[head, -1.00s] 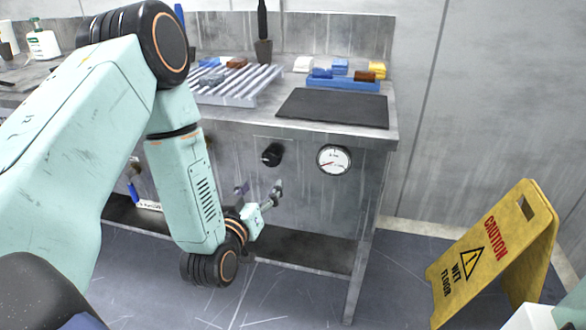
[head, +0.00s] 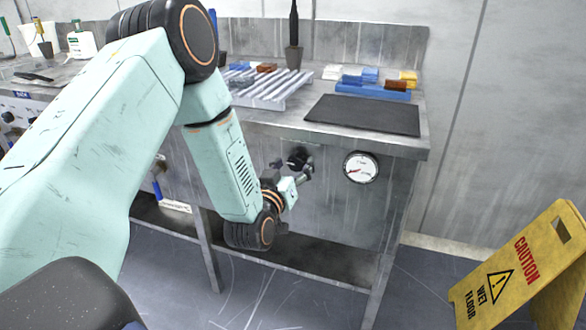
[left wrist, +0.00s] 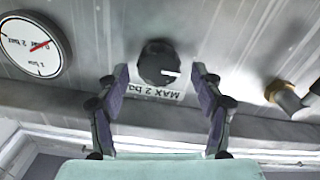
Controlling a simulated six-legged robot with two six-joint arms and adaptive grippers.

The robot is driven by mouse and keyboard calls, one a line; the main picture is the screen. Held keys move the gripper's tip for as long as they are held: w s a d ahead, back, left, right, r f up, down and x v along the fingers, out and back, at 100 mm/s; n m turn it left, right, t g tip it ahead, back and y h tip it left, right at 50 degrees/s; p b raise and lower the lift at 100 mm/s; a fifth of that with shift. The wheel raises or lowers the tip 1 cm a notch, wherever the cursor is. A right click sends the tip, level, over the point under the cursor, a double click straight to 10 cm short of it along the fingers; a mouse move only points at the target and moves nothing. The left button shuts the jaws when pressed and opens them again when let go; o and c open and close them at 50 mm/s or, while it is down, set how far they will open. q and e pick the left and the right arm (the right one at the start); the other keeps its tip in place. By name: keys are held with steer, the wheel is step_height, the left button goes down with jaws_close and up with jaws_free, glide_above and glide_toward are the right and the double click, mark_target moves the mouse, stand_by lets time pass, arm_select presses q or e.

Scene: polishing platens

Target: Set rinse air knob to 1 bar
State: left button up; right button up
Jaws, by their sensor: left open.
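The black rinse air knob (head: 298,158) sits on the front panel of the steel bench. In the left wrist view the knob (left wrist: 158,64) shows a white pointer mark, with an upside-down "MAX 2 bar" label (left wrist: 150,92) beside it. My left gripper (head: 292,170) is open just in front of the panel at the knob. In the left wrist view its two fingers (left wrist: 160,75) stand on either side of the knob, apart from it in the picture. The round gauge (head: 361,167), also in the left wrist view (left wrist: 32,45), has its red needle at the lower left. My right gripper is not in view.
A dark mat (head: 365,115), a roller rack (head: 268,88) and a blue tray (head: 375,91) with blocks lie on the bench top. A brass fitting (left wrist: 284,95) is right of the knob in the left wrist view. A yellow wet-floor sign (head: 520,265) stands at right.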

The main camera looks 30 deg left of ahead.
arm_select(q)
steer(key=shift+c, duration=0.2)
steer(key=c, duration=1.1)
